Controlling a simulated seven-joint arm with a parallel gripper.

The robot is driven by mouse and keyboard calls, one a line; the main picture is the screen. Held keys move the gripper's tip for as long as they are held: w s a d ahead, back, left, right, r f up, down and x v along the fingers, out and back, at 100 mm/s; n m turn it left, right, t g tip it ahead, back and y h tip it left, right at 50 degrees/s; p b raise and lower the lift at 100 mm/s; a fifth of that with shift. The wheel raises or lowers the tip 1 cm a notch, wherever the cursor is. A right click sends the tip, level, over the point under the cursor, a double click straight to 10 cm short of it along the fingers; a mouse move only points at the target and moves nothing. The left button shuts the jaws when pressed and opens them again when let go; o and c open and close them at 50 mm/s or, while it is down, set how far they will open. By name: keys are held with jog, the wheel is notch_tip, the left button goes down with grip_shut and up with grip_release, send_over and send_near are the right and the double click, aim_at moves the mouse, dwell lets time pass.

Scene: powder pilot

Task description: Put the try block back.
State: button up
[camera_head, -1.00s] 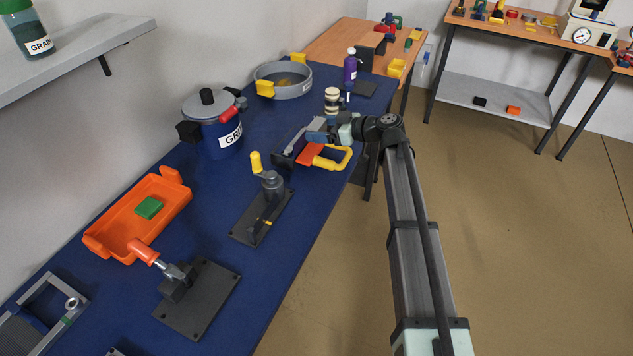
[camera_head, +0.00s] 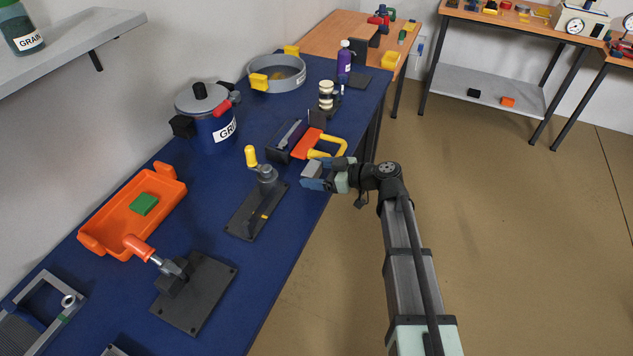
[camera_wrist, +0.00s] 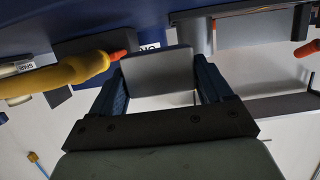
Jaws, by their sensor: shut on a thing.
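My gripper (camera_head: 318,176) is shut and hangs over the right edge area of the blue bench, beside the crank fixture. In the wrist view a flat grey block (camera_wrist: 158,72) sits between my two blue fingers; I take it to be the try block. In the head view only a small grey part shows at the fingertips. A green block (camera_head: 144,204) lies in an orange tray (camera_head: 98,242) at the left of the bench.
A fixture with a yellow crank (camera_head: 251,158) stands left of my gripper, and an orange and yellow handled tool (camera_head: 322,143) lies behind it. A lidded blue pot (camera_head: 207,130), a grey sieve (camera_head: 290,76) and a toggle clamp on a plate (camera_head: 205,295) also stand on the bench.

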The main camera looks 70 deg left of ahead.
jog(key=shift+f, duration=1.8)
jog(key=shift+f, duration=0.15)
jog(key=o, duration=1.3)
jog(key=shift+r, duration=0.2)
jog(key=v, duration=1.2)
